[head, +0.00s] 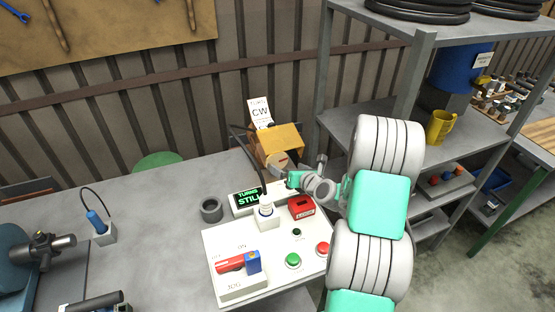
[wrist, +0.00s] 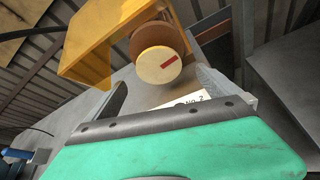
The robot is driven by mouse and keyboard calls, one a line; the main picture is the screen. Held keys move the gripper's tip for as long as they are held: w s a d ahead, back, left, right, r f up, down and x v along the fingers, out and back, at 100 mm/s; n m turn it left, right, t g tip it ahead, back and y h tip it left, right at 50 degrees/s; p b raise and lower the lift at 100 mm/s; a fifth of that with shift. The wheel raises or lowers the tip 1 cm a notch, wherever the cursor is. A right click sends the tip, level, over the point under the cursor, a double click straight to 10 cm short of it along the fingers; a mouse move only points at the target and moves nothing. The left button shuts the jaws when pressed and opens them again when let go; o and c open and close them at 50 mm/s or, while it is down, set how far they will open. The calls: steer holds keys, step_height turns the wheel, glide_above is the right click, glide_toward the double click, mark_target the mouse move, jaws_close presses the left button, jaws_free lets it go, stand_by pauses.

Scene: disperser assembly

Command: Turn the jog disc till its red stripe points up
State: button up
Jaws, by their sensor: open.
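The jog disc (head: 276,162) is a cream round face on the front of an orange-yellow housing (head: 281,139) at the back of the table. In the wrist view the disc (wrist: 152,68) is near the top middle, with a brownish rim behind it. Its short red stripe (wrist: 168,62) lies off-centre and slants to the right and slightly up in that view. My gripper (head: 291,177) is just in front of the disc, at its lower right. In the wrist view my gripper (wrist: 165,92) is open, its fingers spread either side below the disc, seemingly not touching it.
A card reading CW (head: 260,112) stands above the housing. A display (head: 248,197) reads "TURNS STILL". A white control panel (head: 225,248) carries a red lever, a green button (head: 293,261) and a red button (head: 323,249). A grey ring (head: 211,210) sits left. Shelves stand right.

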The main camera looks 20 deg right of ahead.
mark_target(277, 162)
steer(key=p+x, duration=0.1)
steer(key=x, duration=0.5)
steer(key=shift+w+a+f, duration=0.2)
steer(key=shift+w, duration=0.15)
steer(key=c, duration=1.3)
